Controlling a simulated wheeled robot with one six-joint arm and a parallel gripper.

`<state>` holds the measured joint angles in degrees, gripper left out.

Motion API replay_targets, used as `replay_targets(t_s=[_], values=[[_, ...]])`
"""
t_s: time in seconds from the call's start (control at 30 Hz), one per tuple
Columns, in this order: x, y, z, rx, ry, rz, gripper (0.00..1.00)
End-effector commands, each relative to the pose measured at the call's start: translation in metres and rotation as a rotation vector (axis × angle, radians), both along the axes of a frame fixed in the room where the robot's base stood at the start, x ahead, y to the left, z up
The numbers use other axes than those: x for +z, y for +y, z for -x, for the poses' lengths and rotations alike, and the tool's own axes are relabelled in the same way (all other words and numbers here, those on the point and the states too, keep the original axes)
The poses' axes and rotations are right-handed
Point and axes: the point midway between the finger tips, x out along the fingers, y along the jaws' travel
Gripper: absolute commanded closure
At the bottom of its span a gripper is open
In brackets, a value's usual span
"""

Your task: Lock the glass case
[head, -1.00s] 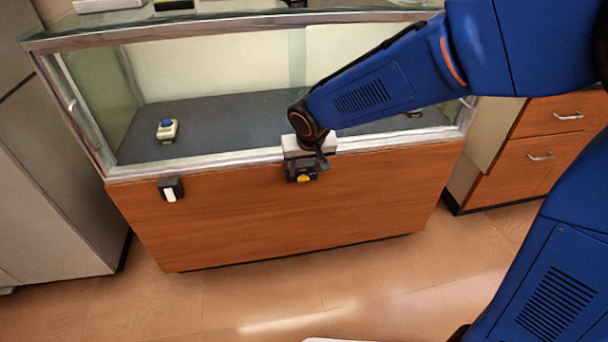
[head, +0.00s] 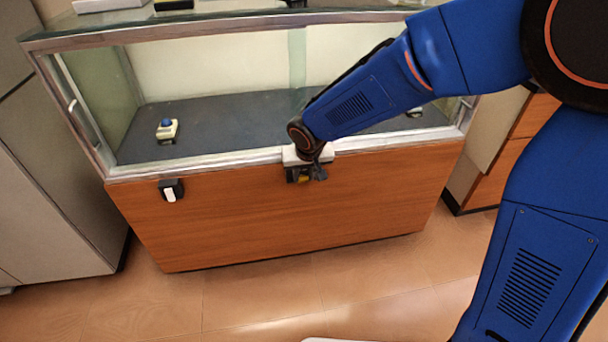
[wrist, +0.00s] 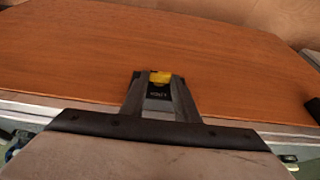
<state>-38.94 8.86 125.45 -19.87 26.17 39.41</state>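The glass case (head: 235,166) has a metal frame, glass panes and a brown wooden front. A small black fitting with a yellow part (head: 305,180) sits on the wooden front, just below the metal rail, mostly hidden by my gripper (head: 307,173). In the wrist view, the yellow part (wrist: 160,77) and a dark labelled face below it show between the two fingers of my gripper (wrist: 158,82). The fingers are apart, one on each side of it. I cannot tell whether they touch it. A black plate with a white lever or switch (head: 171,190) is on the front's left side.
Inside the case, a cream box with a blue button (head: 167,130) stands on the dark floor. A grey cabinet (head: 50,190) is at the left, wooden drawers (head: 480,180) at the right. The tiled floor (head: 300,285) in front is clear.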

Motion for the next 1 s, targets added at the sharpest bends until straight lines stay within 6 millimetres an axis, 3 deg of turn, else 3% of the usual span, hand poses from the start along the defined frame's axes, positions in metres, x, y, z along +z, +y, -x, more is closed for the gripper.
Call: replay_targets(t_s=[0.47, 1.0], values=[[0.001, 0.004, 0.001, 0.004, -0.025, 0.083, 0.94], [-0.005, 0.018, 0.005, 0.005, -0.139, 0.487, 0.94]])
